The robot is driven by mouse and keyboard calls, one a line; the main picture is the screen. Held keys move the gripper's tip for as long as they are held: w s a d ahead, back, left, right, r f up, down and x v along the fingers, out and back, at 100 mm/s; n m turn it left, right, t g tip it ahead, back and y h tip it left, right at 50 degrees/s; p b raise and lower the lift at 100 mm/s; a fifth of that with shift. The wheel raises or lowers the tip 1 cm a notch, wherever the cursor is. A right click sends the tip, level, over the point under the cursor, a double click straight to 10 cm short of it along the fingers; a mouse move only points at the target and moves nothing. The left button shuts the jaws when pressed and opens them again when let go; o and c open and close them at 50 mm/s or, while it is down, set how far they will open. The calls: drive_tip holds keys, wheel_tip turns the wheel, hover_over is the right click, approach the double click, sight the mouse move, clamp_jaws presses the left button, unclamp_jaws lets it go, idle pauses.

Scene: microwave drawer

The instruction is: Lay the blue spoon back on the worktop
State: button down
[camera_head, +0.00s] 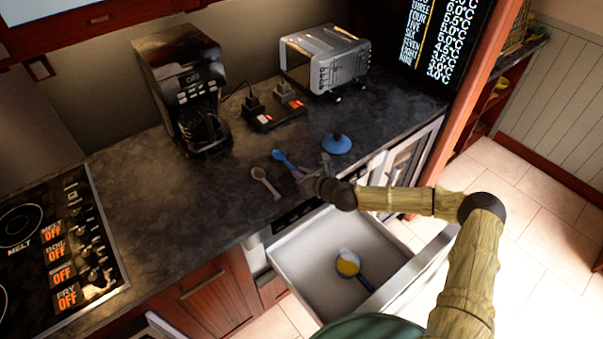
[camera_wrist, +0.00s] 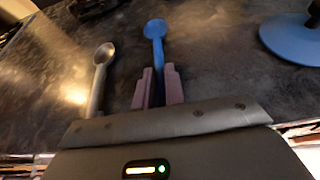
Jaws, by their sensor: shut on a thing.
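The blue spoon (camera_head: 283,158) is over the dark worktop (camera_head: 140,205) near its front edge, bowl pointing away from me. In the wrist view the blue spoon (camera_wrist: 155,40) runs down between the two fingers of my gripper (camera_wrist: 157,84), which is shut on its handle. My gripper (camera_head: 303,176) also shows in the head view at the front of the worktop. The spoon is low over the surface; I cannot tell whether it touches. The lower handle is hidden by the gripper.
A grey-beige spoon (camera_head: 266,182) lies just left of the blue one. A blue lid (camera_head: 336,144) is to the right. An open drawer (camera_head: 315,262) below holds a yellow-and-white ladle-like item (camera_head: 348,264). A coffee machine (camera_head: 185,85), power strip (camera_head: 272,113) and toaster (camera_head: 325,60) stand behind.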

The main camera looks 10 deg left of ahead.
drive_tip(key=shift+f, duration=0.3)
idle(0.5)
drive_tip(key=c, duration=1.4)
unclamp_jaws()
drive_tip(key=b+v, duration=0.3)
drive_tip(key=v, duration=1.4)
drive_tip(key=shift+s+d+r+b, duration=0.1)
drive_tip(key=shift+d+r+b, duration=0.1)
drive_tip(key=shift+b, duration=0.1)
drive_tip(key=shift+a+f, duration=0.1)
